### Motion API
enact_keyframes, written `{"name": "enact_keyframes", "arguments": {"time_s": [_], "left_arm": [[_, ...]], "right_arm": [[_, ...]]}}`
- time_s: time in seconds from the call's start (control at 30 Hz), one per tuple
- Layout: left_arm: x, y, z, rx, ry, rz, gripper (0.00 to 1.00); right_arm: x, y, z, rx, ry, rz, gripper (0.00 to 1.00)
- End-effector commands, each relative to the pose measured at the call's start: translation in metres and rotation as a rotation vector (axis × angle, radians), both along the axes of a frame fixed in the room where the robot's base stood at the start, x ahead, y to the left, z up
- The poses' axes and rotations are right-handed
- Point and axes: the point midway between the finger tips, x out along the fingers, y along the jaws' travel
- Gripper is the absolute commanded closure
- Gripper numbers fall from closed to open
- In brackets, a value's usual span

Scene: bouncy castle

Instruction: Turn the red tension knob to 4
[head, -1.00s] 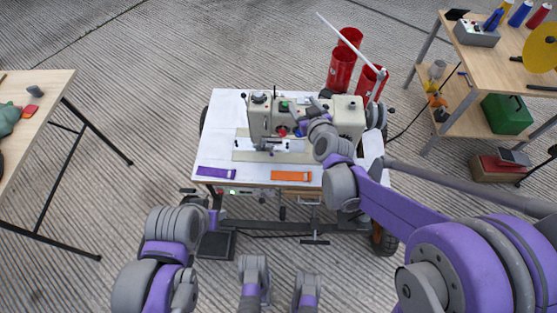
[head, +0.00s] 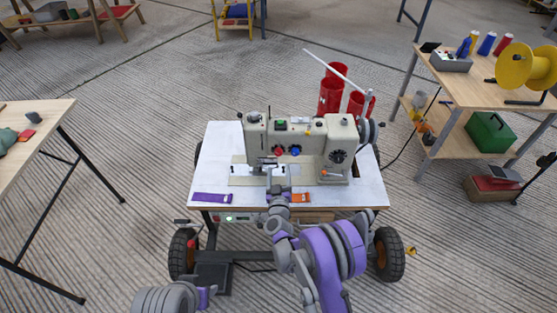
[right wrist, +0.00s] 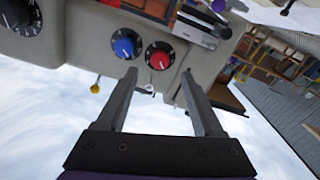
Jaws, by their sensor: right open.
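The red tension knob (head: 279,152) is on the front of the cream sewing machine (head: 310,133), beside a blue knob (head: 295,151). My right gripper (head: 270,164) is in front of the machine, just below and left of the red knob in the head view. In the right wrist view, which is turned over, the red knob (right wrist: 159,56) shows beyond the gap between the two open fingers (right wrist: 158,75), with the blue knob (right wrist: 126,43) to its left. The fingers are empty and appear apart from the knob. Its setting is too small to read. My left gripper does not show.
The machine stands on a white wheeled table (head: 212,168). Wooden tables are at left (head: 45,115) and right (head: 437,72).

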Motion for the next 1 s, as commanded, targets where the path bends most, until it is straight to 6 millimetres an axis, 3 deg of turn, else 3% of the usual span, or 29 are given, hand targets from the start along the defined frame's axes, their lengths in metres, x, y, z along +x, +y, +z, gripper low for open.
{"name": "enact_keyframes", "arguments": {"time_s": [0.1,0.33,0.5,0.77,0.83,1.0], "left_arm": [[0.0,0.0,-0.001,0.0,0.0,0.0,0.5],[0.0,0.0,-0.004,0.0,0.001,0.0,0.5],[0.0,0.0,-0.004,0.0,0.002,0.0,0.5],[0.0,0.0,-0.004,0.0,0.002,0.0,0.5],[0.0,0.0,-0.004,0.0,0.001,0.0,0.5],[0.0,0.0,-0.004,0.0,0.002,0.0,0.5]], "right_arm": [[0.025,-0.001,-0.001,0.0,0.0,-0.001,0.31],[0.061,0.0,-0.001,0.001,0.001,0.001,0.31],[0.072,0.0,0.0,0.0,0.0,0.001,0.31],[0.074,0.0,0.0,0.001,0.001,0.002,0.31],[0.074,0.0,0.0,0.001,0.001,0.002,0.38],[0.074,0.0,0.0,0.001,0.001,0.002,0.69]]}}
